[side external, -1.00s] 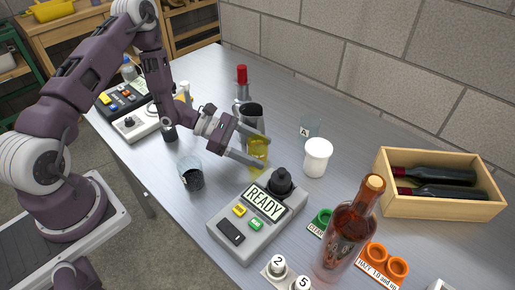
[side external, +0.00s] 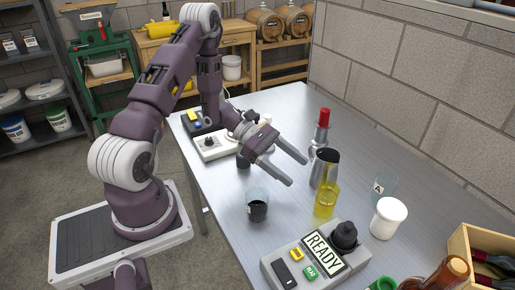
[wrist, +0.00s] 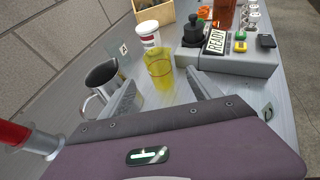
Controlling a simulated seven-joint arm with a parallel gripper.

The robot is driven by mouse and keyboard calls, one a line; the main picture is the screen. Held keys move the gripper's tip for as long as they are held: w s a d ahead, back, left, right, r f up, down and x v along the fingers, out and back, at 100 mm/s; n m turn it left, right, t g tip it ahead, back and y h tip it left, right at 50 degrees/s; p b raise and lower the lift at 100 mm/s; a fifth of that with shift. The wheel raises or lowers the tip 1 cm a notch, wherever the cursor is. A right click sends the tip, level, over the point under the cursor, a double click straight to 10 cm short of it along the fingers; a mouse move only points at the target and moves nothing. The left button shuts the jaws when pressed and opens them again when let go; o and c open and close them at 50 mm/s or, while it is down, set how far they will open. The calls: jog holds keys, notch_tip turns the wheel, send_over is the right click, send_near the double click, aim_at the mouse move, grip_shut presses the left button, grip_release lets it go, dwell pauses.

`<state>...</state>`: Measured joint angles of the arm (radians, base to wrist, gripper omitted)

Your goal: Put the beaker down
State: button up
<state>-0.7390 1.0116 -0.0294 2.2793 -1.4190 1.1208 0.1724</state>
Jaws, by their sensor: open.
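In the wrist view the yellow beaker (wrist: 158,72) shows ahead, between and beyond the two fingertips (wrist: 161,84). A second beaker with dark contents (side external: 257,208) stands nearer the front edge.
A grey meter reading READY (side external: 300,262) stands in front of the yellow beaker. A red-topped dispenser (side external: 321,128) stands behind the jug. A bottle (side external: 448,275) and wooden crate (side external: 465,243) are at the right. The bench behind the dispenser is clear.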

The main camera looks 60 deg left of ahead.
jog(key=s+d+r+m+g+y, duration=0.1)
jog(key=s+d+r+m+g, duration=0.2)
jog(key=s+d+r+m, duration=0.25)
jog(key=s+d+r+m+g+y, duration=0.25)
jog(key=d+r+m, duration=0.25)
jog(key=r+m, duration=0.3)
jog(key=s+a+r+m+t+y, duration=0.2)
jog(key=s+r+m+t+y, duration=0.2)
jog(key=s+r+m+y, duration=0.4)
jog(key=s+m, duration=0.1)
jog(key=s, duration=0.4)
jog(key=shift+a+r+m, duration=0.35)
jog(key=shift+a, duration=0.05)
jog(key=shift+o, duration=0.5)
jog(key=shift+s+a+r+t, duration=0.25)
jog(key=shift+s+a+t, duration=0.1)
jog(key=shift+w, duration=0.1)
